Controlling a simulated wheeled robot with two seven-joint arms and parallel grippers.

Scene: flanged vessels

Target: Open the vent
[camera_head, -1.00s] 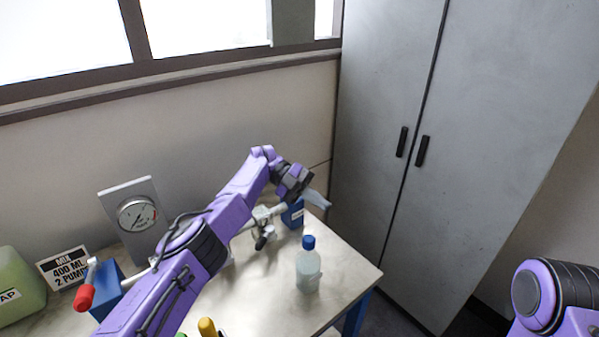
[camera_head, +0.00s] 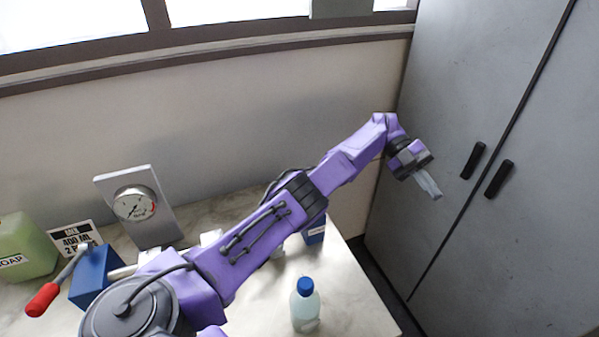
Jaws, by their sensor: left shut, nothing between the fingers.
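My left gripper (camera_head: 432,191) is shut and empty. It is in the air past the right end of the table, in front of the grey cabinet. A lever with a red grip (camera_head: 42,299) stands by a blue block (camera_head: 95,276) at the left. A pale pipe (camera_head: 125,270) runs right from the block and goes behind my left arm. A round dial gauge on a grey plate (camera_head: 135,205) stands behind it. My left arm covers the middle of the pipework. I cannot tell which part is the vent. My right gripper is not in view.
A clear bottle with a blue cap (camera_head: 305,305) stands near the table's front right. A blue item (camera_head: 314,233) is behind my arm. A green soap container (camera_head: 25,248) and a mix sign (camera_head: 75,238) are at the left. A grey cabinet (camera_head: 480,110) fills the right.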

